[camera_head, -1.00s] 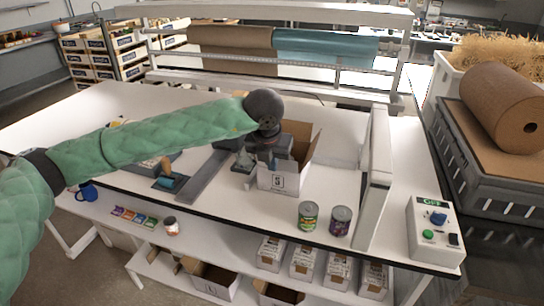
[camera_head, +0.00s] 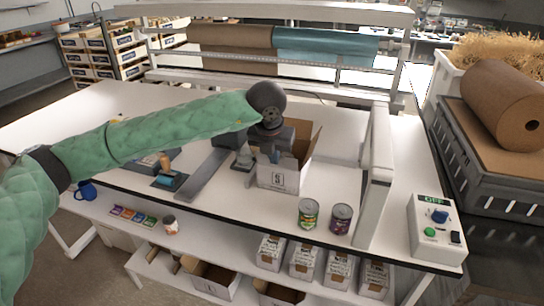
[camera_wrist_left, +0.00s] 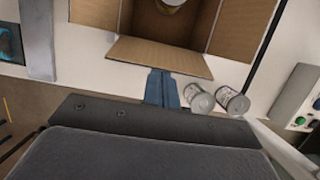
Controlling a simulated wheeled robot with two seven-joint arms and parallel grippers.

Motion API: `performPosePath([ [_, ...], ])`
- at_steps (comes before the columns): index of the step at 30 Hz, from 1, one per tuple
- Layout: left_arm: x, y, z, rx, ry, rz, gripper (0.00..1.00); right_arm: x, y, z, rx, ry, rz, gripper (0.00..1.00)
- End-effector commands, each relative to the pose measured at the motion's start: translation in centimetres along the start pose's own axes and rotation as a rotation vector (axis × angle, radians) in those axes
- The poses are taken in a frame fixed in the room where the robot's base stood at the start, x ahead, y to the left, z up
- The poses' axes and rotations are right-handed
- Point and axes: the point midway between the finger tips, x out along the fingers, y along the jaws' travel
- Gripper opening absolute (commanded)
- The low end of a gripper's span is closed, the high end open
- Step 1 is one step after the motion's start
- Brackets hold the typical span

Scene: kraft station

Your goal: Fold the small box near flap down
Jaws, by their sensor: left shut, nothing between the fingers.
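The small box (camera_head: 278,179) is a white carton with brown insides, standing open on the white table. A tall flap (camera_head: 313,145) stands up on its right side. In the left wrist view, the box's brown inside (camera_wrist_left: 205,20) shows at the top, with part of a round object (camera_wrist_left: 172,3) in it. The near flap (camera_wrist_left: 160,54) spreads from the box's edge toward my gripper. My left gripper (camera_head: 274,157) is shut and empty over the near side of the box. Its blue fingers (camera_wrist_left: 161,88) meet the flap's outer edge in the wrist view; I cannot tell whether they touch.
Two cans, one green-labelled (camera_head: 308,213) and one dark-labelled (camera_head: 341,218), stand right of the box near the table's front edge. A white upright frame (camera_head: 378,180) and a control box (camera_head: 434,232) are farther right. A grey strip (camera_head: 203,177) lies left.

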Motion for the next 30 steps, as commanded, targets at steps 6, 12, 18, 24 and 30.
performPosePath([
  [6,0.6,-0.1,1.5,0.000,0.000,-0.001,0.00,1.1,0.0,0.2,0.000,-0.001,0.000,0.36],
  [12,0.8,-0.1,2.9,0.000,-0.001,-0.001,0.00,1.8,0.0,0.3,0.000,-0.001,0.000,0.36],
  [18,0.8,-0.1,3.4,0.000,-0.001,-0.001,0.00,1.9,0.0,0.3,0.000,-0.001,0.000,0.36],
  [24,0.8,-0.1,3.4,0.000,-0.001,-0.001,0.00,1.9,0.0,0.3,0.000,-0.001,0.000,0.36],
  [30,1.4,-0.1,3.7,0.001,-0.001,-0.001,0.00,2.6,0.1,0.4,0.000,-0.001,0.000,0.36],
])
